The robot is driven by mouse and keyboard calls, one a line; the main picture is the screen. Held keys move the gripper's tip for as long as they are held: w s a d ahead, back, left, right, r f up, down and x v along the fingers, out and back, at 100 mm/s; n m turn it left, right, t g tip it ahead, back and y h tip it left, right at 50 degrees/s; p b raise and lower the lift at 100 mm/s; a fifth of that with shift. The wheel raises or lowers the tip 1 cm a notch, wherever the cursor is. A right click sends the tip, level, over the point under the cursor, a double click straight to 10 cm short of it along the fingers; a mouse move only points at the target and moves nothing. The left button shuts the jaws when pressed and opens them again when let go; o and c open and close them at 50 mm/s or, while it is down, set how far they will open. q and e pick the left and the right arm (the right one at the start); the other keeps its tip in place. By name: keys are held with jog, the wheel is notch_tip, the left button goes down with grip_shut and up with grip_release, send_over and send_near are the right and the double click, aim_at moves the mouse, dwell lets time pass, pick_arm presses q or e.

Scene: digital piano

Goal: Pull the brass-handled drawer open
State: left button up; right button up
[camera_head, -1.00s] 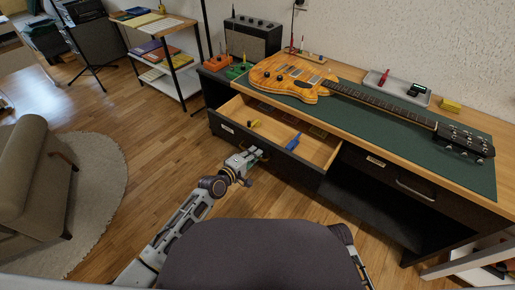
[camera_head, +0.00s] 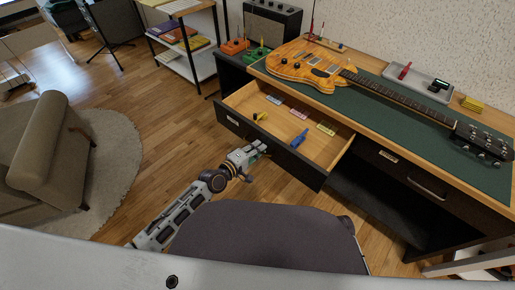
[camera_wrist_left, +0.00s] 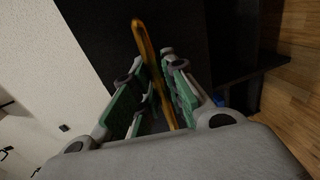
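The drawer (camera_head: 300,165) with a dark front and pale wood inside stands well open under the left part of the desk. Its brass handle (camera_wrist_left: 143,42) shows in the left wrist view as a golden bar running between the green finger pads. My left gripper (camera_head: 261,149) is at the drawer's front in the head view. In the left wrist view its fingers (camera_wrist_left: 160,65) are closed around the handle. The handle is mostly hidden by the gripper in the head view. My right gripper is in neither view.
A yellow screwdriver-like tool (camera_head: 260,117), a blue tool (camera_head: 299,138) and small packs lie in the drawer. A guitar (camera_head: 305,66) lies on the desk's green mat. A dark rounded surface (camera_head: 265,235) fills the lower middle.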

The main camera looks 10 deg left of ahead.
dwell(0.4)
pick_arm(q)
jog(key=v, duration=1.2)
dwell(0.4)
dwell(0.7)
